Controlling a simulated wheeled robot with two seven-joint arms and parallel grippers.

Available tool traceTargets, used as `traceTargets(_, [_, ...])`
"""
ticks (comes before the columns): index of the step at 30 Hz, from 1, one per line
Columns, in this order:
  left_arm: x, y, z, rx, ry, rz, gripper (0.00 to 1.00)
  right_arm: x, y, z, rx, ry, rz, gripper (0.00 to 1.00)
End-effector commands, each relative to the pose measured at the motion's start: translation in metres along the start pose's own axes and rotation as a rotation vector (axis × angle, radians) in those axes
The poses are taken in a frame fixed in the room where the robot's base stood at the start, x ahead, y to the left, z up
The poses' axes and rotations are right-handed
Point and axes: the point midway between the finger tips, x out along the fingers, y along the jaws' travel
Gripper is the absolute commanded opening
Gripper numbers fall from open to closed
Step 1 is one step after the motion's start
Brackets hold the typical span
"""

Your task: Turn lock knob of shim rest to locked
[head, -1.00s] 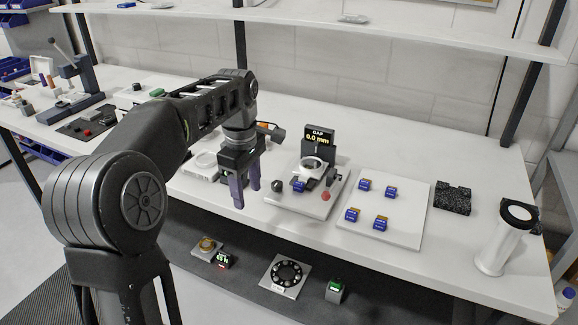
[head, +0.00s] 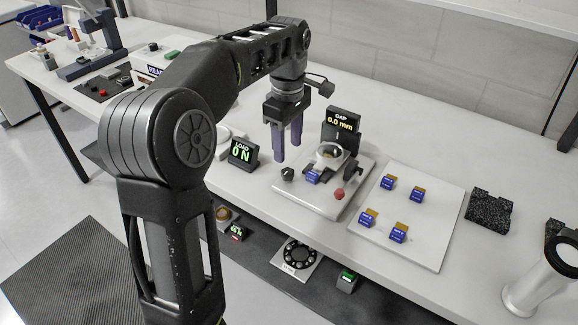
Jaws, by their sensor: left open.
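The mirror fixture sits on a white base plate (head: 322,206) on the bench. It has a ring-shaped mount, a dark knob (head: 288,174) at its left, a red knob (head: 339,194) at its front right and a blue block (head: 313,177) between them. I cannot tell which knob is the lock knob of the shim rest, or its setting. My left gripper (head: 287,153) points down with two purple fingers apart and empty. In the picture it is just above the dark knob; contact is not evident. My right gripper is out of view.
A gap display (head: 342,121) reading 0.0 mm stands behind the fixture, and a load display (head: 242,153) reading 0 N stands left. A white tray (head: 432,252) with several blue blocks, a black speckled block (head: 489,210) and a white cylinder (head: 538,285) are right.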

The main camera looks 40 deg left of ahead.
Motion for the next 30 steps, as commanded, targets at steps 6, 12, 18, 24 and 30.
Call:
traceTargets(6, [0.032,0.000,0.000,0.000,0.000,-0.001,0.52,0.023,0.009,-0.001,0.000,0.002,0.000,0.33])
traceTargets(12, [0.057,-0.001,0.001,0.002,-0.001,-0.003,0.52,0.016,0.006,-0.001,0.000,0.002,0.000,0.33])
traceTargets(18, [0.074,0.000,0.000,0.002,-0.001,0.000,0.52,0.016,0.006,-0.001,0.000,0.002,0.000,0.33])
traceTargets(24, [0.075,0.000,0.000,0.002,-0.001,0.001,0.52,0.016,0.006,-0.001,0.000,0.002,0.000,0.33])
traceTargets(30, [0.075,0.000,0.000,0.002,-0.001,0.001,0.41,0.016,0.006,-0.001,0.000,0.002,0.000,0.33])
